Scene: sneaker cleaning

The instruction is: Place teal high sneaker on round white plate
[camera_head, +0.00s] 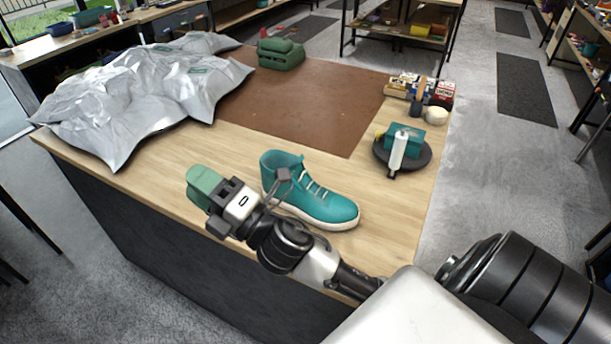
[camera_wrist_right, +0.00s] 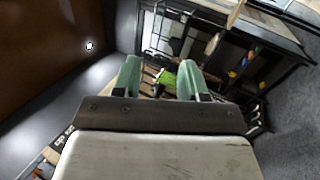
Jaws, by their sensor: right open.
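The teal high sneaker (camera_head: 318,203) stands upright on its white sole on the wooden table, near the front edge, with its toe to the right. My right gripper (camera_head: 203,186) is just left of the sneaker's heel in the head view, and its arm crosses in front of the sneaker. In the right wrist view the two green fingers (camera_wrist_right: 158,80) are apart with nothing held between them. The sneaker does not show in that view. I cannot make out a round white plate in either view. My left gripper is not in view.
A dark round stand (camera_head: 420,158) holds a teal box (camera_head: 408,137) and a white bottle (camera_head: 398,152). Small boxes (camera_head: 440,92) stand behind it. A crumpled silver sheet (camera_head: 150,90) covers the table's left end. The brown mat (camera_head: 310,105) is mostly clear, with a green object (camera_head: 280,54) at its back.

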